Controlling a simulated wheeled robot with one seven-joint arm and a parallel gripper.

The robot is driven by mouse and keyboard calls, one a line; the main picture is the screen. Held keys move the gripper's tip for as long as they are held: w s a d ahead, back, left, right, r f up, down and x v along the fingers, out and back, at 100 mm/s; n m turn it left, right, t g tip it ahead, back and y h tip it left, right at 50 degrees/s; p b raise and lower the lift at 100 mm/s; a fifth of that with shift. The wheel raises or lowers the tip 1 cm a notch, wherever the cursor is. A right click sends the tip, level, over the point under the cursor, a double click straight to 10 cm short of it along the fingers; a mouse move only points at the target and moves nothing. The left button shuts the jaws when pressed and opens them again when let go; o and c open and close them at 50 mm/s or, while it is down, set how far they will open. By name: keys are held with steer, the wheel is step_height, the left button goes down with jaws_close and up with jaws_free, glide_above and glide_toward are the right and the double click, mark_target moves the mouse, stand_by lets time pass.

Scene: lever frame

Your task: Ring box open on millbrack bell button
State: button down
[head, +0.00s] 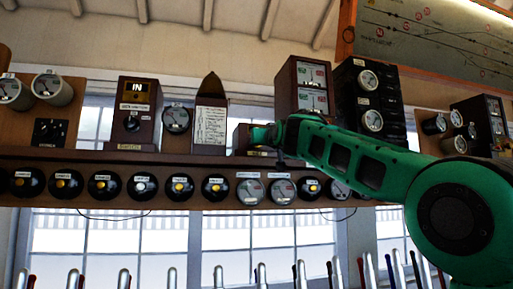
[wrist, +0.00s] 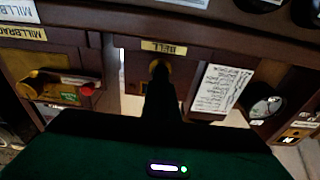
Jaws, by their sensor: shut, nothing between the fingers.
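The bell box (wrist: 133,70) is a small brown wooden case with a yellow BELL label, shown upside down in the wrist view.
Lever tops line the bottom.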

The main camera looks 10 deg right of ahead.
steer(key=shift+w, duration=0.4)
steer(key=shift+s, duration=0.8)
steer(key=shift+w, duration=0.15)
